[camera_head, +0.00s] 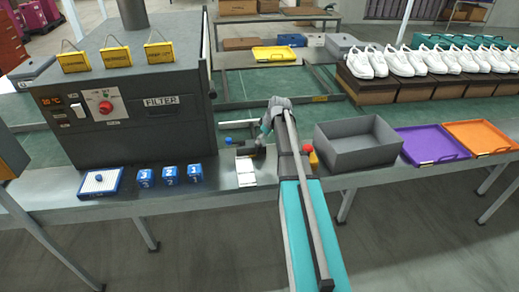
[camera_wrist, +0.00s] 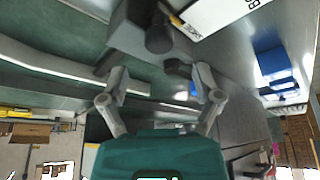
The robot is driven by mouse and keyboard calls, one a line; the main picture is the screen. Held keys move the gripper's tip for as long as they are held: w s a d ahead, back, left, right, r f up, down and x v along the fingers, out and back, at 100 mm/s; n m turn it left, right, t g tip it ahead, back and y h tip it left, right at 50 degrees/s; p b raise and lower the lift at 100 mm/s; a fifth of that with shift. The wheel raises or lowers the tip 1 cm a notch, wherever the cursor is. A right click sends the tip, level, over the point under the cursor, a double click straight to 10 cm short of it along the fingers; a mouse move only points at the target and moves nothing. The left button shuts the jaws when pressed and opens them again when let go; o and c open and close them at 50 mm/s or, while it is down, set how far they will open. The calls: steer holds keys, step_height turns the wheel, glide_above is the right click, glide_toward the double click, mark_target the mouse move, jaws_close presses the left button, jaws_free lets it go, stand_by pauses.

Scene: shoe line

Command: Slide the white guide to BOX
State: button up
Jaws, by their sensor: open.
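A white plate (camera_head: 246,172) lies on the bench in front of my arm; the wrist view shows a white plate (camera_wrist: 222,12) with partly cut-off lettering that may read BOX, and a yellow mark by its edge. Beside it is a grey block with a dark round knob (camera_wrist: 158,36). I cannot tell for sure which part is the white guide. My gripper (camera_wrist: 160,82) is open, its two fingers apart with nothing held between them. In the head view my gripper (camera_head: 262,132) is just behind the plate, close to a dark part that it partly hides.
A grey machine (camera_head: 130,120) stands at left, with blue blocks (camera_head: 170,175) and a white-and-blue tray (camera_head: 100,183) in front. A blue ball (camera_head: 228,140) is near my gripper. A grey bin (camera_head: 358,145), purple tray (camera_head: 432,145) and orange tray (camera_head: 480,135) stand at right.

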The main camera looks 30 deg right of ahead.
mark_target(259, 145)
steer(key=shift+b+x, duration=2.25)
steer(key=shift+x, duration=0.55)
jaws_close()
